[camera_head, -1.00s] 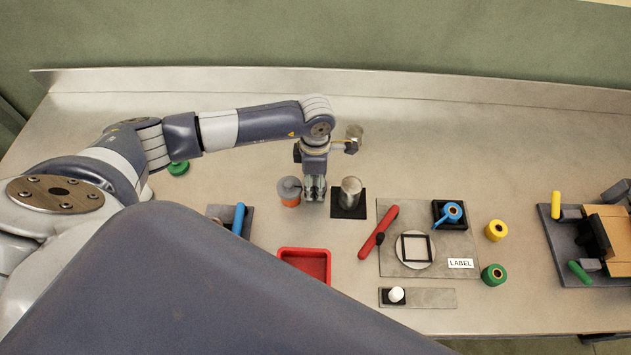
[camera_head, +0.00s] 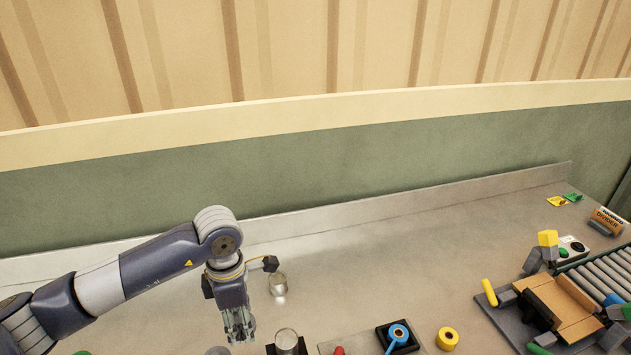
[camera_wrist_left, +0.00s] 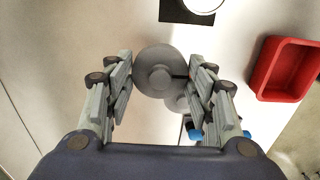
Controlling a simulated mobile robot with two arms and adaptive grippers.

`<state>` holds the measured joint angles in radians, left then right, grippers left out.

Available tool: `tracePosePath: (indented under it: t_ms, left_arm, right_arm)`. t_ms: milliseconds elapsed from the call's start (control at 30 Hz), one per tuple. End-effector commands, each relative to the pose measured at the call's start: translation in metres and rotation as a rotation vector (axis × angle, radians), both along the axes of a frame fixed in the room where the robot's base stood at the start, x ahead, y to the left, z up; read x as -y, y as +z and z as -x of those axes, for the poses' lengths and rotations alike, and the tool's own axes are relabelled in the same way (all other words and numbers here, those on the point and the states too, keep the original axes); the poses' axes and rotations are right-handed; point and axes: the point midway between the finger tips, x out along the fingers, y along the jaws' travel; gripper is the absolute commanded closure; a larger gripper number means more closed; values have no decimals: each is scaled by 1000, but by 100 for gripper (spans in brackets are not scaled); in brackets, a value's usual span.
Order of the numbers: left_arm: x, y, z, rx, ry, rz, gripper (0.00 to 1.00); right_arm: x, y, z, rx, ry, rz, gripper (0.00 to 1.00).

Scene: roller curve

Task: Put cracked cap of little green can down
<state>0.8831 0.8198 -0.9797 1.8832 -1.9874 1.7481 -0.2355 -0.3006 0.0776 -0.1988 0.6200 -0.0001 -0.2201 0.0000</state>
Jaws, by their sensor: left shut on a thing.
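My left gripper (camera_head: 238,332) points down over the table. In the left wrist view its fingers (camera_wrist_left: 161,76) are shut on a grey round cap (camera_wrist_left: 152,58) with a raised knob. A dark line like a crack runs from the knob to the cap's right edge. Another grey round thing (camera_wrist_left: 177,103) shows partly below the cap. In the head view a grey round top (camera_head: 217,351) sits at the bottom edge, left of the gripper. A sliver of green (camera_head: 82,352) shows at the lower left; I cannot tell whether it is the little can. My right gripper is not in view.
A metal cylinder (camera_head: 286,340) on a black pad stands right of the gripper, and a shiny can (camera_head: 278,285) stands behind. A red tray (camera_wrist_left: 289,68) lies to the right in the wrist view. The table's back middle (camera_head: 400,250) is clear.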

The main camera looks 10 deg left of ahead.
Motion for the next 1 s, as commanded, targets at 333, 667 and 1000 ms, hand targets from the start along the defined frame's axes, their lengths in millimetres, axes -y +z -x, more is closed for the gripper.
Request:
tracePosePath:
  t_ms: [333, 667, 1000]
  left_arm:
    - [11, 4, 10, 12, -338, 7, 62]
    - [25, 10, 33, 20, -909, 9, 62]
    - [34, 14, 60, 17, -1494, 2, 62]
  right_arm:
    - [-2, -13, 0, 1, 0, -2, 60]
    - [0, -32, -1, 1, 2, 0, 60]
    - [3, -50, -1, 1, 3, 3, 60]
